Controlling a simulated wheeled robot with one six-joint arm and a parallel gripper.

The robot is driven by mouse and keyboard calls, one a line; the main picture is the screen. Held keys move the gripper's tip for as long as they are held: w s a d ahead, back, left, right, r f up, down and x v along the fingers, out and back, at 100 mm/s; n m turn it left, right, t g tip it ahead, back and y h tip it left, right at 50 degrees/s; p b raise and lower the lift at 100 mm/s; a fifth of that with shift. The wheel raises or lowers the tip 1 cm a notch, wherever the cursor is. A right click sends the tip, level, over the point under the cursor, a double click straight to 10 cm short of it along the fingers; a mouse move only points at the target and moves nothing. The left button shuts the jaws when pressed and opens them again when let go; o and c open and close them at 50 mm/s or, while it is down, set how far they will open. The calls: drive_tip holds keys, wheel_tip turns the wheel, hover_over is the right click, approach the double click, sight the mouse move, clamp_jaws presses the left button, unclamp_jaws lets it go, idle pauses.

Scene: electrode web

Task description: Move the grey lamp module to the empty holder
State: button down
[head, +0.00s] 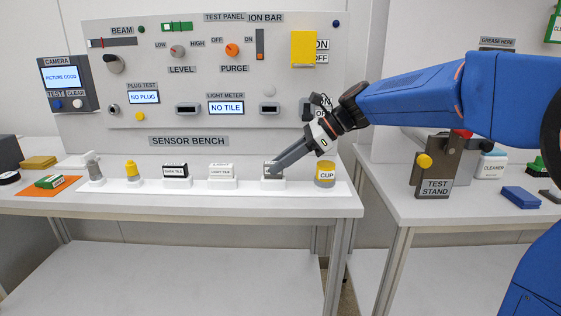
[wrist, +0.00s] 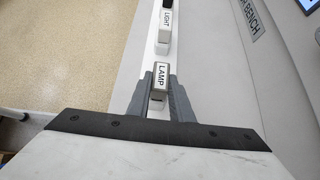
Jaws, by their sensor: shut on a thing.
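The grey lamp module (head: 268,170) sits at a white holder (head: 272,184) on the bench's white strip. It also shows in the wrist view (wrist: 161,73), its top labelled LAMP. My gripper (head: 274,166) reaches down from the right and is shut on the module, with one finger on each side in the wrist view (wrist: 160,84). The fingers hide part of the module in the head view. Whether it still rests in the holder I cannot tell. I cannot surely pick out an empty holder; dark slots (head: 188,108) (head: 269,108) show on the panel.
The light tile (head: 222,172) stands left of the lamp module, and a yellow-topped cup (head: 325,172) stands close on its right. The sensor bench panel (head: 220,127) rises behind. A test stand (head: 436,170) is on the right table, past a gap.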

drive_tip(key=shift+f, duration=0.35)
drive_tip(key=c, duration=1.5)
unclamp_jaws()
drive_tip(key=v, duration=1.7)
drive_tip(key=shift+d+r, duration=0.1)
drive_tip(key=shift+d, duration=0.15)
drive_tip(key=s+d+f+n+t+h, duration=0.1)
drive_tip(key=s+d+f+n+h, duration=0.2)
drive_tip(key=s+f+n, duration=0.3)
drive_tip(key=s+d+f+n+t+h, duration=0.2)
drive_tip(key=s+d+f+n, duration=0.4)
drive_tip(key=s+f, duration=0.6)
drive_tip(key=s+d+f+n+t+h, duration=0.1)
drive_tip(key=s+d+f+n+h, duration=0.4)
drive_tip(key=s+f, duration=0.4)
drive_tip(key=shift+s+d+f+n, duration=0.15)
drive_tip(key=shift+s+n, duration=0.55)
drive_tip(key=shift+s, duration=0.65)
